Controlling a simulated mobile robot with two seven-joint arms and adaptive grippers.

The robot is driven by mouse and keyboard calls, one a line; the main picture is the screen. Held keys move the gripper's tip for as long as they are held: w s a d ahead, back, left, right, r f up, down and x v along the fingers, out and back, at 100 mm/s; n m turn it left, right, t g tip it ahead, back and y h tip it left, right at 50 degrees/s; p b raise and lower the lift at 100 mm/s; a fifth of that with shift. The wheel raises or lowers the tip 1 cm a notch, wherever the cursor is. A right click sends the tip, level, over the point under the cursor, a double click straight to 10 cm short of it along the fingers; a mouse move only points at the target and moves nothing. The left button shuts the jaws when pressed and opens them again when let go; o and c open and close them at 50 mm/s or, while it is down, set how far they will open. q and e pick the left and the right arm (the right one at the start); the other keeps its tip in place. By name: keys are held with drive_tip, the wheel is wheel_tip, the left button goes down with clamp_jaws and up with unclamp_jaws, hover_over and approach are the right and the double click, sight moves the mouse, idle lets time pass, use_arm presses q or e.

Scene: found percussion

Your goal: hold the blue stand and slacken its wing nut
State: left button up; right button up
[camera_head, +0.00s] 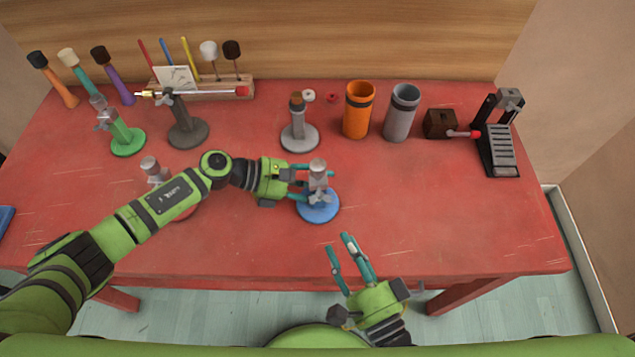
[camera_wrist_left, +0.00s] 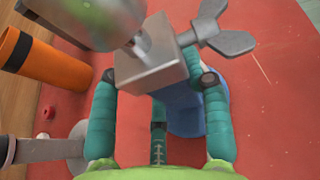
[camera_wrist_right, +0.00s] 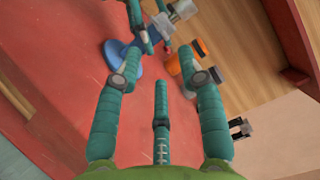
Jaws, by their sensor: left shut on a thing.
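The blue stand (camera_head: 318,210) stands upright on the red table near its front middle, with a grey metal head on top. Its grey wing nut (camera_head: 320,198) sticks out on the near side; it shows large in the left wrist view (camera_wrist_left: 224,38). My left gripper (camera_head: 318,180) reaches in from the left and is shut on the stand's upright, just under the metal head. My right gripper (camera_head: 341,245) is open and empty at the front edge of the table, in front of and apart from the stand. The right wrist view shows the blue stand (camera_wrist_right: 124,62) beyond its spread fingers.
An orange tube (camera_head: 357,112) and a grey tube (camera_head: 401,115) stand behind the blue stand. A grey stand (camera_head: 300,137), a dark stand (camera_head: 188,133), a green stand (camera_head: 127,142) and a red stand (camera_head: 185,212), partly behind my left arm, are around. The table's right front is clear.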

sight(320, 196)
idle(0.6)
drive_tip(key=w+a, duration=0.1)
drive_tip(key=w, duration=0.2)
drive_tip(key=w+a+n, duration=0.1)
drive_tip(key=w, duration=0.2)
drive_tip(key=w+a+n, duration=0.1)
drive_tip(key=w+a, duration=0.1)
drive_tip(key=w, duration=0.1)
drive_tip(key=shift+w+g+y, duration=0.1)
drive_tip(key=shift+g+y, duration=0.2)
drive_tip(key=shift+y, duration=0.1)
clamp_jaws()
